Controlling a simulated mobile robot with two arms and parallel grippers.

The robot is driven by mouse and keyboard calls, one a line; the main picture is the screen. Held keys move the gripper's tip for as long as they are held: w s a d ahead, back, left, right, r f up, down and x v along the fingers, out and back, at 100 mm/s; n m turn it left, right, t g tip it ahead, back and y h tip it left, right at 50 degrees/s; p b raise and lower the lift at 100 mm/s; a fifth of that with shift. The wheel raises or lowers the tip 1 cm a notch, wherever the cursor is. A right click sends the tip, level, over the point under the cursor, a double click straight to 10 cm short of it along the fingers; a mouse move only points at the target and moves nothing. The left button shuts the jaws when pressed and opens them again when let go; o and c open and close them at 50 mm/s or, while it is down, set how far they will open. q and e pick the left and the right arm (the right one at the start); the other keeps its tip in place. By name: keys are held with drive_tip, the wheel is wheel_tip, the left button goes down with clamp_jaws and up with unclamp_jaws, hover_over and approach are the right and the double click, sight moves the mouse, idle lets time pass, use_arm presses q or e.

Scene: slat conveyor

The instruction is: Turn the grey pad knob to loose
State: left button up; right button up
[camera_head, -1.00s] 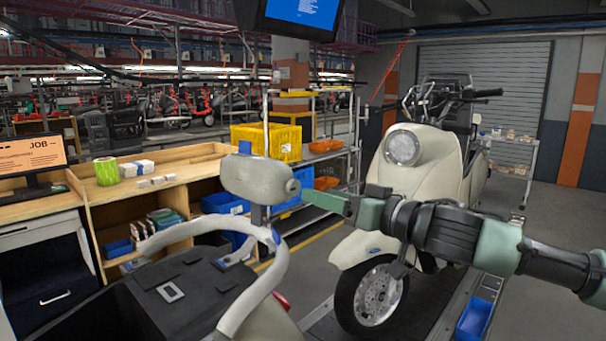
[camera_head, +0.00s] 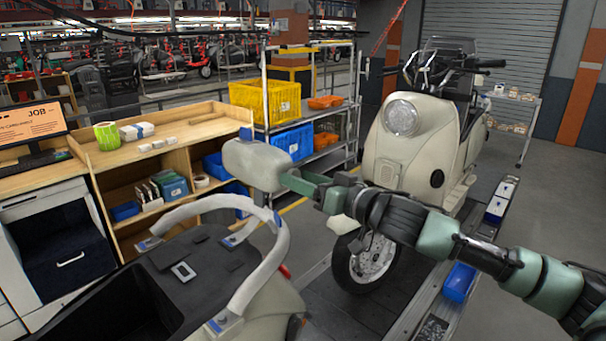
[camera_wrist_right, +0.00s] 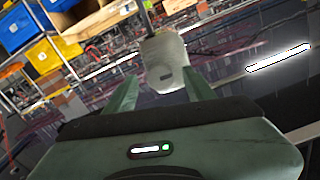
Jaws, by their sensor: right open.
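The grey pad (camera_head: 253,164) stands above the light curved rail of the dark-topped unit at the front. It also shows in the right wrist view (camera_wrist_right: 165,52), beyond the fingertips, with a small dark slot on its near end. My right gripper (camera_head: 284,180) reaches in from the right at the pad's right end. Its green fingers are apart, one on each side of the pad's near end in the wrist view (camera_wrist_right: 160,82). The knob is not clear behind the fingers, and I cannot tell its setting or whether they touch it. My left gripper is not in view.
The curved rail (camera_head: 268,262) rises from the dark-topped unit (camera_head: 205,262) below. A cream scooter (camera_head: 408,150) stands behind my right arm. A wooden bench (camera_head: 175,137) is at left, and a shelf rack holds a yellow crate (camera_head: 262,102). A blue bin (camera_head: 459,282) sits at lower right.

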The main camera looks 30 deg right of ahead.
clamp_jaws()
